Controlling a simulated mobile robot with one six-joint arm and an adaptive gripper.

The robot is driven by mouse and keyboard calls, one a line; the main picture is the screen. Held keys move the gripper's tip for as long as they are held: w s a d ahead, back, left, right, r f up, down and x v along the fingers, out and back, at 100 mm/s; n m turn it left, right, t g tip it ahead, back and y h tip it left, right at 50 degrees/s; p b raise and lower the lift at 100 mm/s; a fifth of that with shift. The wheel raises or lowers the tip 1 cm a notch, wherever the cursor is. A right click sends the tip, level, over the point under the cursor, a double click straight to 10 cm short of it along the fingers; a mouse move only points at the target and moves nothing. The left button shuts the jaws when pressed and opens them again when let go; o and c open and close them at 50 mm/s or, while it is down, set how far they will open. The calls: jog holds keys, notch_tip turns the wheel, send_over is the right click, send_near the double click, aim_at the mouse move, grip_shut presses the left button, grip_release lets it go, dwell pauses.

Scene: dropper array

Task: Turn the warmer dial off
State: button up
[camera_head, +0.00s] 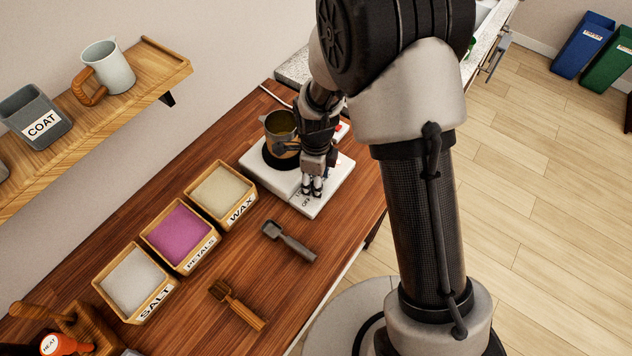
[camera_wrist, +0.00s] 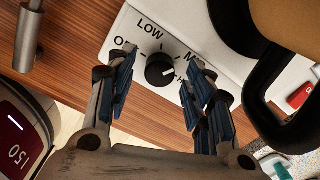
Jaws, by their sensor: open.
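The warmer is a white slab (camera_head: 328,192) on the wooden counter. Its black dial (camera_wrist: 160,70) shows in the wrist view, with OFF, LOW and a partly hidden label starting with M around it. The dial's white pointer line is turned to the right, away from OFF; which setting it marks is hard to tell. My gripper (camera_wrist: 161,84) is open, its fingers on either side of the dial in that view, with no clear contact. In the head view my gripper (camera_head: 312,188) is over the warmer's front end and hides the dial.
A pot (camera_head: 281,124) stands on the warmer's black plate. Boxes of wax (camera_head: 220,189), petals (camera_head: 178,234) and salt (camera_head: 133,280) line the wall side. A red switch (camera_wrist: 300,96) shows on the warmer.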

jog(key=shift+f, duration=0.45)
jog(key=shift+c, duration=0.3)
jog(key=c, duration=1)
